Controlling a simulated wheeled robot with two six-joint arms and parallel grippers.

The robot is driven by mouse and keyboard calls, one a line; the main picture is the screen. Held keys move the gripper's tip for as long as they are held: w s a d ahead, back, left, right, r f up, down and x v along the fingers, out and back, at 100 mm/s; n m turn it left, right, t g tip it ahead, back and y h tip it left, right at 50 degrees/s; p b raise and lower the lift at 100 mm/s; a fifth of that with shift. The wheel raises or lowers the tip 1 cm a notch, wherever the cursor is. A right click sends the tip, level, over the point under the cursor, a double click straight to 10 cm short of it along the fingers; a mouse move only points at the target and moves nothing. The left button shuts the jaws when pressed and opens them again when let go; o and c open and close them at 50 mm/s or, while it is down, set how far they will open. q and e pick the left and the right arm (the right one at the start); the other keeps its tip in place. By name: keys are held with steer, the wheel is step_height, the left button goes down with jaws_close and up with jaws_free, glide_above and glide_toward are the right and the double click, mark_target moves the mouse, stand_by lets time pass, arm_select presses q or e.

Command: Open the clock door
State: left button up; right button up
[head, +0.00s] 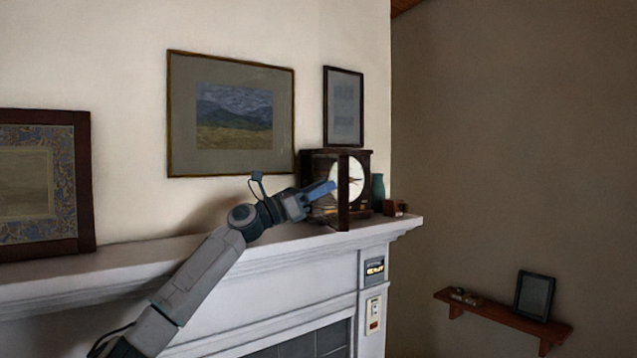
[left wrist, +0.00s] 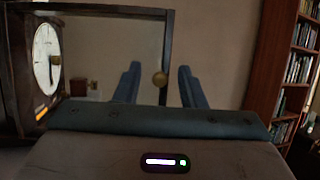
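A dark wooden clock with a white round face (head: 352,179) stands on the mantel. Its glazed door (head: 343,205) is swung out from the case and shows nearly edge-on in the head view. In the left wrist view, the clock face (left wrist: 46,58) is at the left and the door frame (left wrist: 100,10) reaches to the middle. A round brass knob (left wrist: 160,79) on the door's free edge shows between my left fingers. My left gripper (head: 321,188) is open, its blue fingers apart, and lies by the door. Contact with the door is unclear. My right gripper is out of view.
The white mantel (head: 190,251) carries a green vase (head: 377,190) and a small brown box (head: 395,207) right of the clock. Framed pictures (head: 233,114) hang behind. A bookcase (left wrist: 285,70) shows at right in the left wrist view.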

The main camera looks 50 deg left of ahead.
mark_target(337, 166)
arm_select(q)
step_height(337, 166, up, 3)
steer(key=shift+r+p, duration=0.15)
steer(key=shift+p, duration=0.4)
steer(key=s+d+r+b, duration=0.1)
steer(key=s+d+b, duration=0.9)
steer(key=s+d, duration=0.1)
steer(key=shift+s+d+b, duration=0.15)
steer(key=shift+d+b, duration=0.1)
steer(key=shift+b, duration=0.1)
